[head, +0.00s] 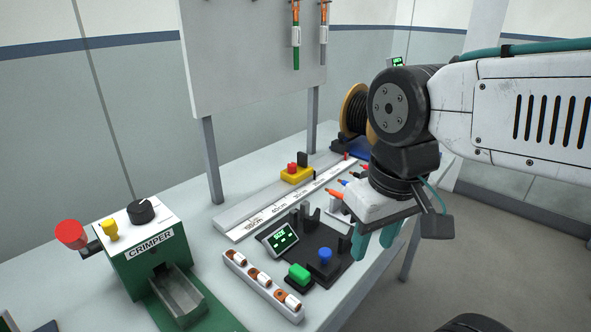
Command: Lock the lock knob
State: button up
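No part is labelled as the lock knob, so I cannot tell for sure which one it is. A black round knob (141,211) with a pale mark sits on top of the green and white crimper (157,262) at the left. A yellow knob (110,229) stands beside it, and a large red knob (72,235) sticks out at its left side. A blue knob (325,256) stands on a black fixture (331,274) at the front right. My gripper (374,250) points down right of that fixture, its teal fingers apart with nothing seen between them.
A green button (299,275) and a small display (283,240) are by the black fixture. A white holder (235,262) with copper-coloured parts lies in front. Behind are a ruler rail (275,208), a yellow block (297,174), a cable spool (354,112) and an upright panel (240,60).

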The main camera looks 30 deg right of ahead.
aim_at(292, 167)
jog(key=k, duration=1.1)
jog(key=z, duration=0.65)
jog(key=i, duration=1.35)
jog(key=u, duration=0.65)
